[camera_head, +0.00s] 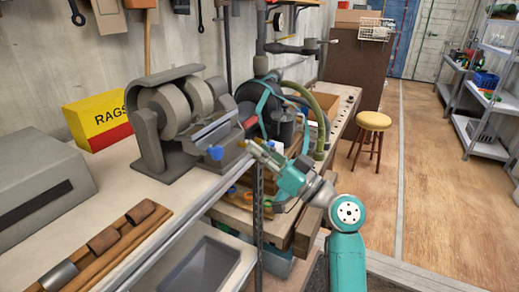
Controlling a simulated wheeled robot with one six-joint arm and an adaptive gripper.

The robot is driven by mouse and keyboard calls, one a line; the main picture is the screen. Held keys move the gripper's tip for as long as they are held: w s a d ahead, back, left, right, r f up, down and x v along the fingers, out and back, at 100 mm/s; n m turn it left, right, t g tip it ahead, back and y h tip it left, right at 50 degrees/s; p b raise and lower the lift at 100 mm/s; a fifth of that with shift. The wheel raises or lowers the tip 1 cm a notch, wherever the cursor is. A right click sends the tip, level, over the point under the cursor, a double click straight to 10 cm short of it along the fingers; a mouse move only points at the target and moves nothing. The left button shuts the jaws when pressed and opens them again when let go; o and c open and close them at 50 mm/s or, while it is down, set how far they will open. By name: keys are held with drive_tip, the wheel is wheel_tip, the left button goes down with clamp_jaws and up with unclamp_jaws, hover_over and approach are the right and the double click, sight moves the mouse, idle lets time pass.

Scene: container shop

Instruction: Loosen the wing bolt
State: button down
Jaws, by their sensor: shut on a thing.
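A grey bench grinder (180,115) stands on the left bench, with a slanted tool rest in front of its wheels. A blue winged knob (215,153) sits at the rest's lower left end, apart from my gripper. My gripper (247,147) is at the right end of the rest, reaching in from the lower right. Its fingers are shut on a small part there, which looks like a wing bolt. The fingers hide most of that part, and its turn angle cannot be told.
A wooden tool rack (110,240) and a grey box (40,185) are on the bench at left. Hoses and a clamp crowd the bench behind my gripper. A yellow stool (373,121) stands on the open floor at right.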

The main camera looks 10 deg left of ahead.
drive_tip(key=shift+f+n+g+y, duration=0.1)
drive_tip(key=shift+n+g+y, duration=0.2)
drive_tip(key=shift+n+g, duration=0.9)
drive_tip(key=shift+n+t, duration=0.4)
drive_tip(key=shift+n, duration=0.2)
drive_tip(key=c, duration=1.3)
unclamp_jaws()
drive_tip(key=v, duration=1.2)
drive_tip(key=shift+f, duration=0.15)
